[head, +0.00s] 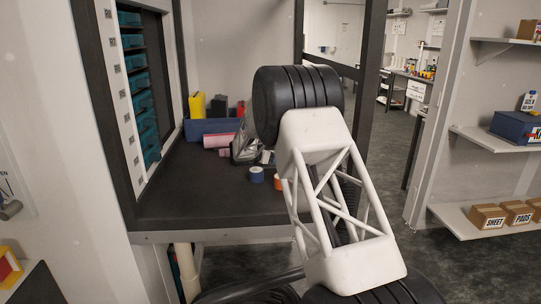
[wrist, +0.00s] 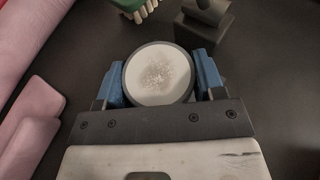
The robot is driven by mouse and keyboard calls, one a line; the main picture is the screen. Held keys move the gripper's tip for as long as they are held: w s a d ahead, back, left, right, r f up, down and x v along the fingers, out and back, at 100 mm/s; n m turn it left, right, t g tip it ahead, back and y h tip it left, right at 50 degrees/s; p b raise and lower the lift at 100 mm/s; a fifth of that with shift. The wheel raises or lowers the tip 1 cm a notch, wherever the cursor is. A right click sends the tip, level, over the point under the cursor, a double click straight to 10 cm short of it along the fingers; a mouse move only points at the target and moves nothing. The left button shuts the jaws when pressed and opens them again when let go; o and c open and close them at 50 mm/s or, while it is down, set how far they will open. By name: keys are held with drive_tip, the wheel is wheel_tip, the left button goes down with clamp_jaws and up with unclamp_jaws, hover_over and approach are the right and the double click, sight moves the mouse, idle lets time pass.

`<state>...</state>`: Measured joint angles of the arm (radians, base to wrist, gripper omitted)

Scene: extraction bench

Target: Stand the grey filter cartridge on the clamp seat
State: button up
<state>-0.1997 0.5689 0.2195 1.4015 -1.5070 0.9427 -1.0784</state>
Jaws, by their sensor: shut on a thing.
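My gripper (wrist: 160,70) has two blue fingers, one on each side of a round thing with a dark rim and a pale, speckled face. It is shut on this round thing, which I take to be the grey filter cartridge (wrist: 157,78), seen end-on. Its lower part is hidden, so I cannot tell whether it touches the bench. A dark grey block with a rounded upper part (wrist: 204,32) stands just beyond the right finger in the wrist view; it may be the clamp seat, but I cannot tell.
The dark bench (head: 190,195) carries a blue roll (head: 256,175), an orange roll (head: 278,182), pink rolls (head: 218,140), a blue bin (head: 205,128) and a yellow container (head: 197,105). In the wrist view, pink pieces (wrist: 60,60) lie left and a green brush-like thing (wrist: 138,8) lies beyond.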

drive_tip(key=shift+f, duration=0.3)
drive_tip(key=o, duration=0.7)
drive_tip(key=shift+r, duration=0.1)
drive_tip(key=shift+a+r, duration=0.1)
drive_tip(key=v, duration=1.1)
drive_tip(key=shift+s+a+r, duration=0.15)
drive_tip(key=shift+s+a, duration=0.1)
drive_tip(key=shift+s, duration=0.05)
idle(0.3)
